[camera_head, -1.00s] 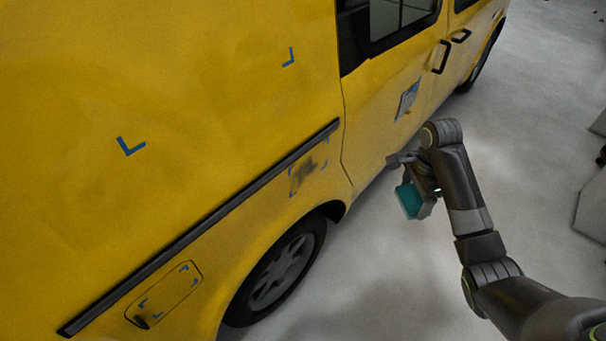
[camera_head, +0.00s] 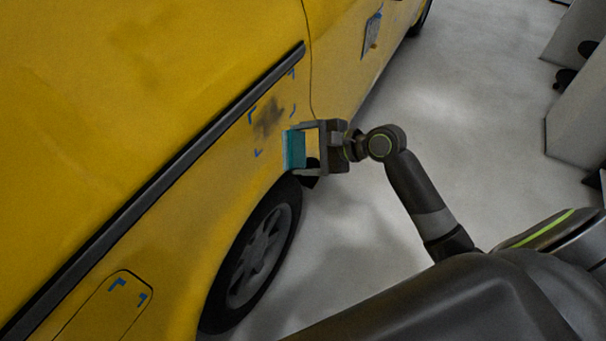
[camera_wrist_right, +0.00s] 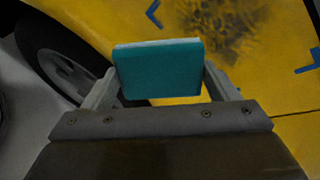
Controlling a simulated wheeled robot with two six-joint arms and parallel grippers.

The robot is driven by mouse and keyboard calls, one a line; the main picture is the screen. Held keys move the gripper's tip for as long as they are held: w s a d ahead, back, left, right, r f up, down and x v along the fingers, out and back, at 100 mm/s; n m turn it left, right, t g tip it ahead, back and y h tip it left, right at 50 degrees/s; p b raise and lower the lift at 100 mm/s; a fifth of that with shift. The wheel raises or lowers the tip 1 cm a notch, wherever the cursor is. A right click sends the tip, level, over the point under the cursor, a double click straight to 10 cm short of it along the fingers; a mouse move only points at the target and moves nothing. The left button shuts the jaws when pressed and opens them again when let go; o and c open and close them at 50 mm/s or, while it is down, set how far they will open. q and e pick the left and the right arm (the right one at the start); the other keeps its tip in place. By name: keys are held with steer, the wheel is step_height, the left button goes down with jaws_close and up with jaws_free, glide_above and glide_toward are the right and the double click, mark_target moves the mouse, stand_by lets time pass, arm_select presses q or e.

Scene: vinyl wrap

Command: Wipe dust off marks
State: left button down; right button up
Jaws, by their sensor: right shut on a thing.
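My right gripper (camera_head: 300,150) is shut on a teal block (camera_head: 294,150) with a pale face, which looks like a sponge. The block also shows between the fingers in the right wrist view (camera_wrist_right: 160,70). It is close to the yellow van's side, just above the front wheel; I cannot tell if it touches. A dark dust patch (camera_head: 268,122) lies on the yellow panel, up and left of the block, framed by blue corner marks (camera_head: 257,153). In the right wrist view the dust patch (camera_wrist_right: 225,25) is beyond the block, up and right. My left gripper is not in view.
The yellow van (camera_head: 130,100) fills the left, with a black trim strip (camera_head: 160,185) along its side. A wheel (camera_head: 255,255) sits below the gripper. More blue marks (camera_head: 118,283) are on the fuel flap. Grey floor (camera_head: 450,120) is open at right; pale furniture stands at the right edge.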

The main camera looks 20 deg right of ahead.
mark_target(257, 139)
steer(key=s+t+b, duration=0.1)
steer(key=s+a+r+t+y+b, duration=0.1)
steer(key=t+b, duration=0.1)
steer(key=s+a+m+t+y+b, duration=0.1)
steer(key=s+b, duration=0.1)
steer(key=shift+a+r+t, duration=0.1)
steer(key=shift+r+t, duration=0.15)
steer(key=shift+t, duration=0.35)
steer(key=shift+r+b+x, duration=0.2)
steer(key=shift+b+x, duration=0.1)
steer(key=shift+x, duration=0.6)
steer(key=shift+r+b+x, duration=0.15)
steer(key=shift+b+x, duration=0.15)
steer(key=shift+x, duration=0.6)
steer(key=shift+r+b+x, duration=0.2)
steer(key=shift+b+x, duration=0.1)
steer(key=shift+x, duration=0.6)
steer(key=shift+s+a, duration=0.15)
steer(key=shift+x, duration=0.9)
steer(key=shift+c, duration=0.3)
